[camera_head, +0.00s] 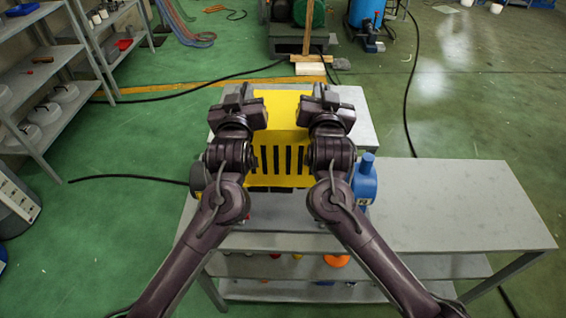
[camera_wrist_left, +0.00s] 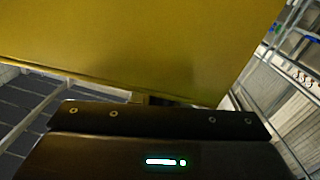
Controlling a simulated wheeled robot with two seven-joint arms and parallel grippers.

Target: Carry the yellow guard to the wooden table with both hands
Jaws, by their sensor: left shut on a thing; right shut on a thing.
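The yellow guard (camera_head: 281,110), a box-like cover with dark vertical slots in its front, is between my two grippers over the grey metal bench in the head view. My left gripper (camera_head: 247,107) is shut on its left side. My right gripper (camera_head: 321,107) is shut on its right side. In the left wrist view the guard's yellow face (camera_wrist_left: 140,45) fills the top, close against the gripper; the fingertips are mostly hidden. I cannot tell whether the guard is clear of the surface below. I cannot make out a wooden table in either view.
A blue motor-like part (camera_head: 365,183) sits on the bench beside my right arm. The grey bench top (camera_head: 450,205) is bare to the right. Shelves (camera_head: 45,75) stand at the left. Black cables (camera_head: 130,177) lie on the green floor. A wooden post on a base (camera_head: 307,65) stands behind.

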